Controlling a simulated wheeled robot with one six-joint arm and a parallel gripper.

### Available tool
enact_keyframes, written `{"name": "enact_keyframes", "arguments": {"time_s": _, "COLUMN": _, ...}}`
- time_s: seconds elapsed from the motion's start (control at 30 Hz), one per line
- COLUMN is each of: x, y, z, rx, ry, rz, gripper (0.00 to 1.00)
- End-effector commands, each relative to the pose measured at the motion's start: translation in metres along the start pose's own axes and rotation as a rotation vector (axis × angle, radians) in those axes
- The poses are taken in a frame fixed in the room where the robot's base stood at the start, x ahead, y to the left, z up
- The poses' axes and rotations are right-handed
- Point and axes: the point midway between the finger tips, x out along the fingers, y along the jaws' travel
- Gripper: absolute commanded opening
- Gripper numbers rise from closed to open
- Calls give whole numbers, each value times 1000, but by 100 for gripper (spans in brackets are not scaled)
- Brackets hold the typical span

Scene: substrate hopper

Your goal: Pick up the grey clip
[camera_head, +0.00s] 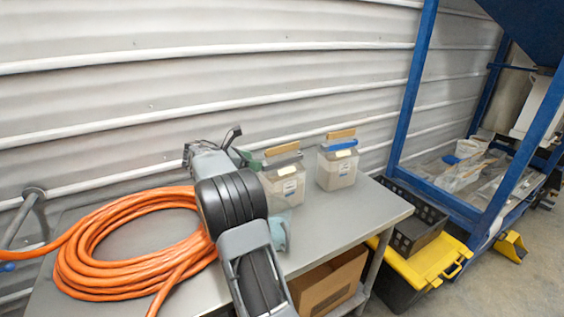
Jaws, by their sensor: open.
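The grey clip (284,160) appears as a grey strip across the top of the left clear container (285,188), below a tan piece. This container stands on the grey metal table (325,222), just right of my arm. My gripper (211,146) is at the far end of my arm, left of the clip and apart from it. Its two dark fingers are spread and nothing shows between them. My arm hides part of the table and possibly the left container's edge.
A second clear container (337,172) with a blue clip (340,145) stands to the right. A dark green item (242,157) is beside the grey clip. A coiled orange hose (85,250) covers the left table. A light-blue object (281,232) stands near my arm. Corrugated wall rises behind.

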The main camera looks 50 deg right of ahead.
Motion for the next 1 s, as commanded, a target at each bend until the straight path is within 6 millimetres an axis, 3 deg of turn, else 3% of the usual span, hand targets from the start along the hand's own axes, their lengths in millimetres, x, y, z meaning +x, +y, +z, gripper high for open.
{"name": "enact_keyframes", "arguments": {"time_s": 0.23, "x": 14, "y": -1, "z": 1, "rx": 0, "ry": 0, "rz": -2, "gripper": 66}}
{"name": "enact_keyframes", "arguments": {"time_s": 0.6, "x": 58, "y": -3, "z": 2, "rx": 1, "ry": 0, "rz": -2, "gripper": 66}}
{"name": "enact_keyframes", "arguments": {"time_s": 0.9, "x": 60, "y": -3, "z": 2, "rx": 1, "ry": 0, "rz": 0, "gripper": 66}}
{"name": "enact_keyframes", "arguments": {"time_s": 1.0, "x": 60, "y": -3, "z": 2, "rx": 1, "ry": 1, "rz": 0, "gripper": 57}}
